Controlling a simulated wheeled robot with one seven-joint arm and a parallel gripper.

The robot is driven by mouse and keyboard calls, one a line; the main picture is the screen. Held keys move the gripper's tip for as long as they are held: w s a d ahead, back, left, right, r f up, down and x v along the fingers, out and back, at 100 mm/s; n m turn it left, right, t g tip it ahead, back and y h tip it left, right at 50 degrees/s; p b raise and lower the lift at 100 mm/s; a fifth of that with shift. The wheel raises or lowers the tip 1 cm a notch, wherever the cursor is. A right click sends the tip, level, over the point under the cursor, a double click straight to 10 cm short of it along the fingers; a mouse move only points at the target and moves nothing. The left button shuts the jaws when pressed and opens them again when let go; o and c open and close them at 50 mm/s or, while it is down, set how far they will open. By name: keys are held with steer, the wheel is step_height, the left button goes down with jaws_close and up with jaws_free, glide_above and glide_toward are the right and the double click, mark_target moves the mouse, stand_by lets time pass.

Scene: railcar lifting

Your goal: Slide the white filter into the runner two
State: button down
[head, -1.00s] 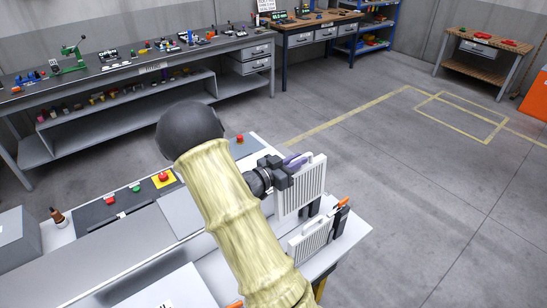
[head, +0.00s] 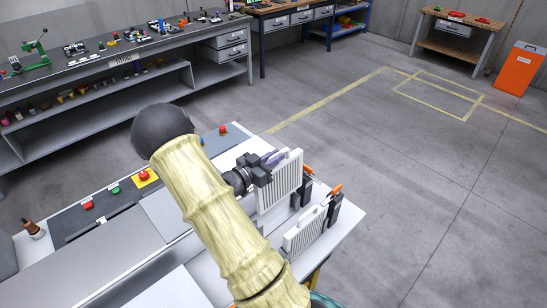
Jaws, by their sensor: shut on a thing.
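My gripper (head: 262,166) is shut on a white ribbed filter (head: 281,181) and holds it upright by its upper left part. A purple piece shows between the gripper and the filter's top. A second white ribbed filter (head: 304,233) stands lower and nearer, at the right end of the white bench. Dark upright holders with orange tips (head: 335,191) stand beside these filters; another dark holder (head: 305,188) is just right of the held filter. I cannot tell which of them is runner two. The held filter's lower edge is partly hidden, so its contact below cannot be told.
The white bench (head: 340,232) ends at the right, with open floor (head: 440,190) beyond. A control panel with red and green buttons (head: 116,189) lies left of my arm. A grey workbench (head: 120,62) stands behind. An orange bin (head: 519,69) is far right.

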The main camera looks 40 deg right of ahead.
mark_target(279, 176)
steer(key=shift+f+b, duration=0.1)
steer(key=shift+b, duration=0.25)
steer(key=shift+a+m, duration=0.1)
steer(key=shift+m, duration=0.2)
steer(key=shift+f+b, duration=2.4)
steer(key=shift+f, duration=0.45)
